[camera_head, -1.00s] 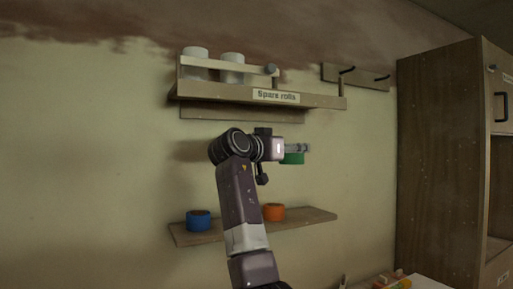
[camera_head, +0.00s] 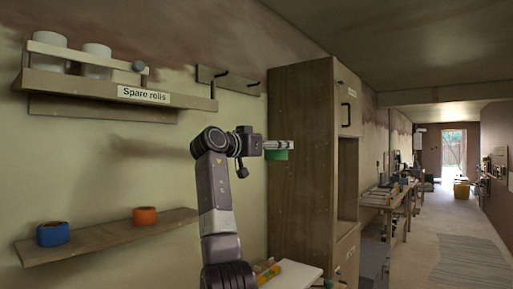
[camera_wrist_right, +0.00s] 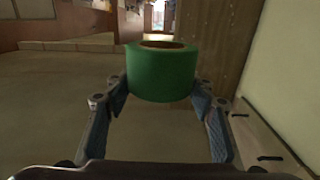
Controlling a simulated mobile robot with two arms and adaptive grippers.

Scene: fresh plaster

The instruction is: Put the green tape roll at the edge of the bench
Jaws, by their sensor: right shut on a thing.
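The green tape roll (camera_head: 276,155) is held up in the air by my right gripper (camera_head: 280,145), in front of the tall wooden cabinet in the head view. In the right wrist view the roll (camera_wrist_right: 160,75) sits upright between the two fingers of the gripper (camera_wrist_right: 160,98), which are shut on its sides. A light-topped surface (camera_head: 292,276) shows low beside the cabinet, with small items on it. A long bench (camera_head: 378,200) with clutter stands farther along the wall; I cannot tell which is the bench meant. My left gripper is not in view.
A "Spare rolls" shelf (camera_head: 100,92) holds two white rolls. A lower shelf (camera_head: 105,236) carries a blue roll (camera_head: 53,233) and an orange roll (camera_head: 145,215). The tall cabinet (camera_head: 302,165) stands right of them. The corridor floor (camera_head: 430,240) is open at right.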

